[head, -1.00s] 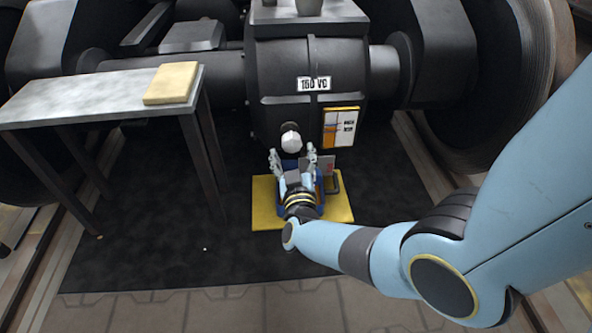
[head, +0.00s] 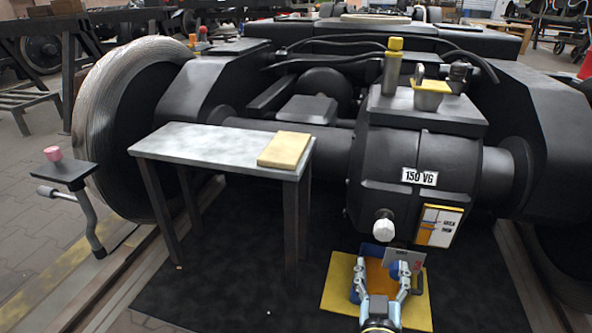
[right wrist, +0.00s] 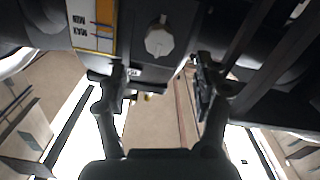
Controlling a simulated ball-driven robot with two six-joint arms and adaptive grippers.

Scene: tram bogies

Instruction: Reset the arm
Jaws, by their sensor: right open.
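My right gripper (head: 383,281) is at the lower right of the head view, over a yellow mat (head: 415,312) and near a blue container (head: 372,249). Its two fingers are spread apart with nothing between them. In the right wrist view the open fingers (right wrist: 162,85) stand below a pale knob (right wrist: 158,40) on the dark gearbox. The same knob (head: 383,226) shows above the gripper in the head view, apart from it. My left gripper is not in view.
The gearbox (head: 415,190) marked 150 VG carries a level label (head: 438,226). A grey table (head: 200,146) with a yellow pad (head: 285,149) stands to the left. A wheel (head: 115,120) and a small stand (head: 62,172) are further left. Dark floor (head: 230,290) lies clear before the table.

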